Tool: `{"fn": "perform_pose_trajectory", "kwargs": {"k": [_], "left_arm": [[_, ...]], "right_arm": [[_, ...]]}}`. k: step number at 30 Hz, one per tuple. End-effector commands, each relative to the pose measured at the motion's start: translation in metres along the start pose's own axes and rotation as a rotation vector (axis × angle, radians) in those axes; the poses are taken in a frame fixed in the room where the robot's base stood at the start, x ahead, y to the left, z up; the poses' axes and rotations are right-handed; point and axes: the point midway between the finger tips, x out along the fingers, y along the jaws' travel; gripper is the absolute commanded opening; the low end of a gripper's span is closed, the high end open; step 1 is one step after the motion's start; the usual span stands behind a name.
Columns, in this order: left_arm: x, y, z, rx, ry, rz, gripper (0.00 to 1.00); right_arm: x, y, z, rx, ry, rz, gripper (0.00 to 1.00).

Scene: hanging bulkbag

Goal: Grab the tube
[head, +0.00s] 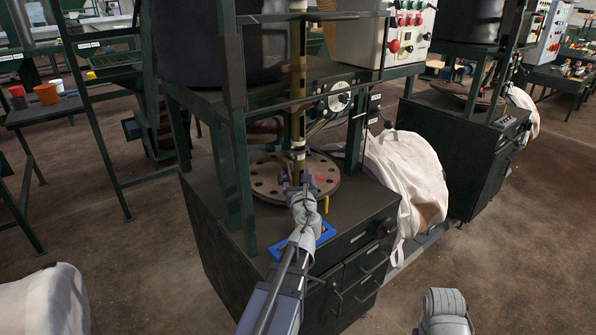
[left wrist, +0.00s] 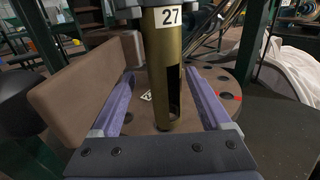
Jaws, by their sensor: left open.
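The tube (head: 297,75) is a brass-coloured upright cylinder above a round plate on the dark machine. In the left wrist view the tube (left wrist: 163,60) carries a white "27" label and a dark slot in its lower right side. My left gripper (head: 303,182) is at the tube's lower end, in front of it. Its purple fingers (left wrist: 160,76) are open, one on each side of the tube in the picture, with gaps on both sides. I cannot tell how deep the tube sits between them.
The round plate (head: 265,183) with holes lies below the tube. Green frame posts (head: 237,150) stand to the left. A blue tray (head: 325,234) lies on the cabinet's front edge. A white bag (head: 410,180) bulges at the right.

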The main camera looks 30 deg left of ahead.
Motion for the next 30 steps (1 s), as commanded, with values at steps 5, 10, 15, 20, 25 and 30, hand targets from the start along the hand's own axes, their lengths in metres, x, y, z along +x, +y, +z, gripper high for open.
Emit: {"fn": "perform_pose_trajectory", "kwargs": {"k": [5, 10, 15, 20, 25, 30], "left_arm": [[0.018, -0.004, -0.008, -0.001, 0.000, 0.000, 0.81], [0.043, -0.007, -0.011, -0.001, 0.000, 0.001, 0.81], [0.052, -0.006, -0.011, -0.001, 0.000, 0.000, 0.81], [0.051, -0.006, -0.011, -0.001, 0.000, 0.000, 0.80], [0.050, -0.006, -0.011, -0.001, 0.000, 0.000, 0.61], [0.050, -0.006, -0.011, -0.001, 0.000, 0.000, 0.42]], "right_arm": [[0.008, -0.001, 0.000, 0.000, 0.000, 0.000, 0.50], [0.011, -0.001, -0.001, 0.000, 0.000, 0.000, 0.50], [0.011, -0.001, -0.001, 0.000, 0.000, 0.000, 0.50], [0.011, -0.001, -0.001, 0.000, 0.000, 0.000, 0.50], [0.011, -0.001, -0.001, 0.000, 0.000, 0.000, 0.50], [0.011, -0.001, -0.001, 0.000, 0.000, 0.000, 0.50]]}}
